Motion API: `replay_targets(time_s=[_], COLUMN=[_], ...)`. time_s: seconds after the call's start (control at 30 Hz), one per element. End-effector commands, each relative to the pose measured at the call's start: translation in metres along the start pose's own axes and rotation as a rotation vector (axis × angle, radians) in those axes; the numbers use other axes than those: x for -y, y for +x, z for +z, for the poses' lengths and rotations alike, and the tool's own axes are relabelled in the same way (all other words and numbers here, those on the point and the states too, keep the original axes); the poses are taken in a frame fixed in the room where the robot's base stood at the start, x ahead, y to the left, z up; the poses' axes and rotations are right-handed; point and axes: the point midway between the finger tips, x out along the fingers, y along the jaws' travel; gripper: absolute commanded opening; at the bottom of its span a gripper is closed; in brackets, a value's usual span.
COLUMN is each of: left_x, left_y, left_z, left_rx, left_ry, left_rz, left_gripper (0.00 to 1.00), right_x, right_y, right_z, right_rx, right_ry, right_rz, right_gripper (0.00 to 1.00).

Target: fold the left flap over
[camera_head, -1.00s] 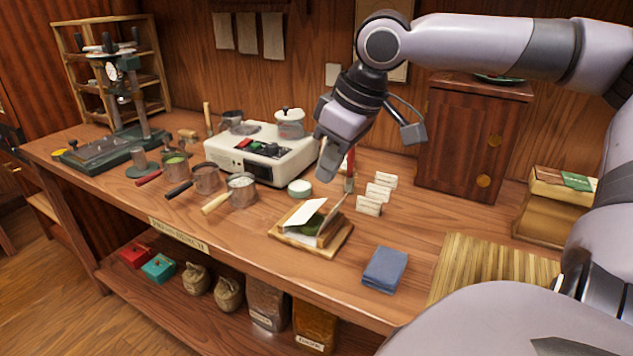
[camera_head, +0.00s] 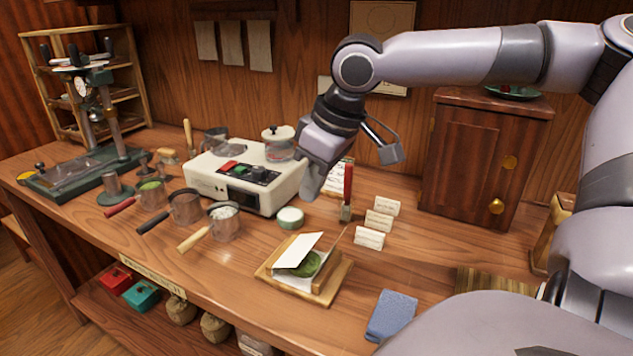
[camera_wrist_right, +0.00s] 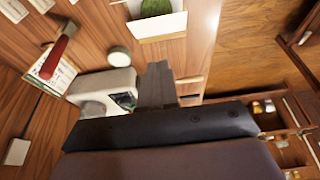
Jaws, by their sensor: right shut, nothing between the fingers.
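The wrapper paper (camera_head: 300,250) lies on a small wooden board (camera_head: 327,291) on the bench. Its left flap stands up and leans over part of the green tea cake (camera_head: 308,266). The cake also shows at the top of the right wrist view (camera_wrist_right: 156,7), lying on the white paper (camera_wrist_right: 160,26). My right gripper (camera_head: 312,190) is shut and empty. It hangs above the bench, behind the board and beside the white machine, apart from the paper. My left gripper is not in view.
A white machine (camera_head: 246,178) stands behind the board. A small round tin (camera_head: 290,217), a red-handled brush (camera_head: 347,190) and several small cards (camera_head: 369,238) are near. A blue cloth (camera_head: 391,315) lies front right. Several handled cups (camera_head: 186,208) stand left.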

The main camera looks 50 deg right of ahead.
Motion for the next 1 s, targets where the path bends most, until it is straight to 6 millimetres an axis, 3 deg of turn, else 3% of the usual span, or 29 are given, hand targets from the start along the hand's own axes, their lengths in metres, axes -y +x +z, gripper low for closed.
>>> replay_targets(time_s=[0.2, 0.4, 0.63, 1.0], left_x=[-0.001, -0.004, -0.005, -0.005], left_y=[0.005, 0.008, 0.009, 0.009], left_z=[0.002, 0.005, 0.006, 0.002], left_rx=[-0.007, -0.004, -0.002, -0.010], left_ry=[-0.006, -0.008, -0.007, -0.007], left_rz=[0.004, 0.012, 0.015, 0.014], left_gripper=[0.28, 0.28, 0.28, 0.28], right_x=[0.000, 0.000, 0.000, 0.000], right_y=[0.046, 0.074, 0.090, 0.092], right_z=[0.002, 0.009, 0.026, 0.028], right_rx=[0.007, 0.000, -0.001, -0.001], right_ry=[0.000, 0.000, 0.000, 0.001], right_rz=[0.000, -0.001, 0.000, 0.001], right_gripper=[0.00, 0.00, 0.00, 0.00])
